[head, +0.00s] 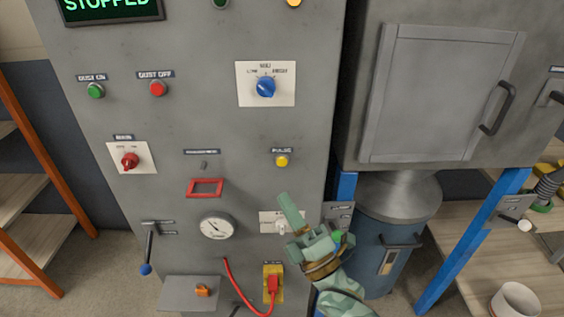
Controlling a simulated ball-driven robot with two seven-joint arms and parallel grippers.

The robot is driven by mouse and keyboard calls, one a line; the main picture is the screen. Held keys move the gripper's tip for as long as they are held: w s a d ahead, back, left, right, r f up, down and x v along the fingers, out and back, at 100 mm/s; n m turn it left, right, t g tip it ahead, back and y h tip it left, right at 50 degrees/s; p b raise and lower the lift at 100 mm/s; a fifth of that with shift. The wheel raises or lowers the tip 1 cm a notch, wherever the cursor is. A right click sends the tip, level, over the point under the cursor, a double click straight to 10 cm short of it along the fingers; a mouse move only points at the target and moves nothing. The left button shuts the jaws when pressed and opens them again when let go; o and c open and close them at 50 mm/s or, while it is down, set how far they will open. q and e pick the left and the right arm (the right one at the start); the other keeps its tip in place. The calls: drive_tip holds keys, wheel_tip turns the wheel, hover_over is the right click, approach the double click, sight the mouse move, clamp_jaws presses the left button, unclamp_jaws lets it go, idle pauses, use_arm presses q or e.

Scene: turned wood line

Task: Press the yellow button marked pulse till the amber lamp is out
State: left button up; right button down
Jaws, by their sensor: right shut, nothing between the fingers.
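The yellow button (281,161) sits under the label marked pulse on the grey cabinet front, right of the middle. An amber lamp (294,2) shows at the top edge, cut by the frame; it looks bright yellow. My right gripper (286,200) reaches in from the lower right. Its fingers are shut, with nothing held. In the picture the tips lie just below the yellow button, apart from it; I cannot tell their distance from the panel. My left gripper is not in view.
A display (112,10) reads STOPPED. Nearby are a blue knob (265,88), a green button (95,90), a red button (158,89), a red switch (130,161) and a gauge (217,228). A red cable (238,294) runs to a plug below. A blue drum (378,240) stands right.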

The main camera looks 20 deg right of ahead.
drive_tip(key=b, duration=0.3)
approach(282, 162)
drive_tip(key=w+a+r, duration=0.2)
drive_tip(key=a+r, duration=0.1)
drive_tip(key=r, duration=0.1)
drive_tip(key=shift+w+r, duration=0.1)
drive_tip(key=shift+w, duration=0.75)
drive_tip(key=shift+w+d, duration=0.1)
drive_tip(key=shift+w, duration=0.05)
idle(1.1)
drive_tip(key=shift+w, duration=0.25)
